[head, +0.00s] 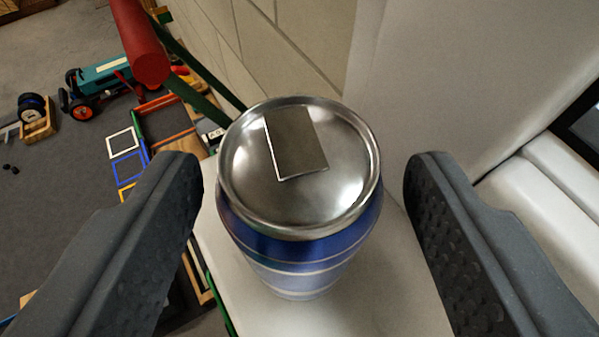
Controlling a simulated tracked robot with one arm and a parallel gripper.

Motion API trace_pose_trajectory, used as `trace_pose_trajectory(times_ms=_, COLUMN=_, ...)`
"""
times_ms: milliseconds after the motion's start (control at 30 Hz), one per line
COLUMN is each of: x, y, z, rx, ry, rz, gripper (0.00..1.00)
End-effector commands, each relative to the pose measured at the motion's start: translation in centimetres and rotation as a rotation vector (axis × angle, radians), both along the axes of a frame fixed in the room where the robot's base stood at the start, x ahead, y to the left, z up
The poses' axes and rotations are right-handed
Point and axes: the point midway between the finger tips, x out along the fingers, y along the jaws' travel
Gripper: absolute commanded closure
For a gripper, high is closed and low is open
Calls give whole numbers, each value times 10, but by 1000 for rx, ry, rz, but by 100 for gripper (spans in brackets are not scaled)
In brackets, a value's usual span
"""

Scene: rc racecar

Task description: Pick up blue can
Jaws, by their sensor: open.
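The blue can (300,248) stands upright on a white surface (385,290), in the middle of the head view. Its silver lid (245,172) faces me and carries a small dark square patch with a pale edge. My gripper (305,185) is open, with one dark textured finger on each side of the can. A gap shows between the can and each finger, so neither seems to touch it. The lower part of the can is narrowed by perspective, and its base is partly visible on the white surface.
A white wall or panel (425,70) rises behind the can, with white ledges at the right. A pale tiled block wall (300,40) stands behind left. A red cylinder (140,45) on a green frame is at upper left. Toy vehicles (105,80) and coloured frames lie on the grey floor below.

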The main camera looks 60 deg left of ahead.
Motion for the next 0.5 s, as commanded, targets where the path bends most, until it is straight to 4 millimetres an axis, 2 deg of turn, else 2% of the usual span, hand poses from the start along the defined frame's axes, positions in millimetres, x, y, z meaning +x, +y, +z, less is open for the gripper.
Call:
trace_pose_trajectory(times_ms=100, x=6, y=11, z=-4, rx=-2, ry=1, rz=3, gripper=43)
trace_pose_trajectory(times_ms=333, x=7, y=12, z=-6, rx=-1, ry=0, rz=2, gripper=43)
trace_pose_trajectory(times_ms=433, x=7, y=12, z=-6, rx=-1, ry=0, rz=1, gripper=70)
trace_pose_trajectory(times_ms=467, x=7, y=12, z=-6, rx=-1, ry=0, rz=1, gripper=75)
trace_pose_trajectory(times_ms=500, x=7, y=11, z=-6, rx=-1, ry=0, rz=1, gripper=75)
